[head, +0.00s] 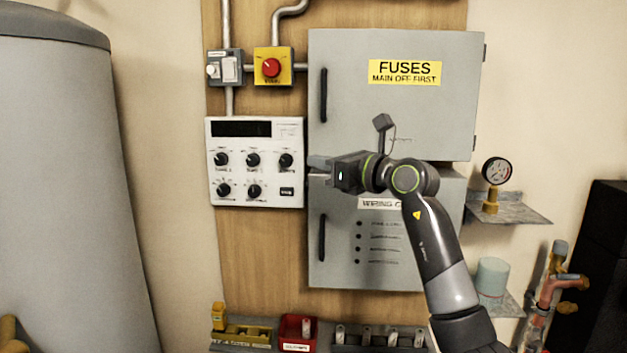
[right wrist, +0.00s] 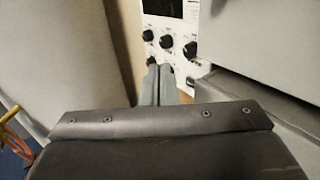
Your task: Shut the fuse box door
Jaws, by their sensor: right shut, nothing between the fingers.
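The fuse box (head: 400,120) is the upper grey cabinet on the wooden board. Its door has a yellow FUSES label (head: 405,72), a black handle (head: 324,95) at the left and hinges along the right edge. The door looks flat against the box with no clear gap, but my arm covers part of its lower edge. My right gripper (head: 318,168) is shut and empty, near the door's lower left corner, pointing left toward the control panel. In the right wrist view its fingertips (right wrist: 160,68) lie together in front of the panel's knobs. My left gripper is not in view.
A white control panel (head: 255,187) with knobs sits left of the box. Above it are a red-yellow switch (head: 271,67) and pipes. A lower grey cabinet (head: 340,270) sits below. A gauge (head: 497,170) on a shelf is at right, a large grey tank (head: 60,180) at left.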

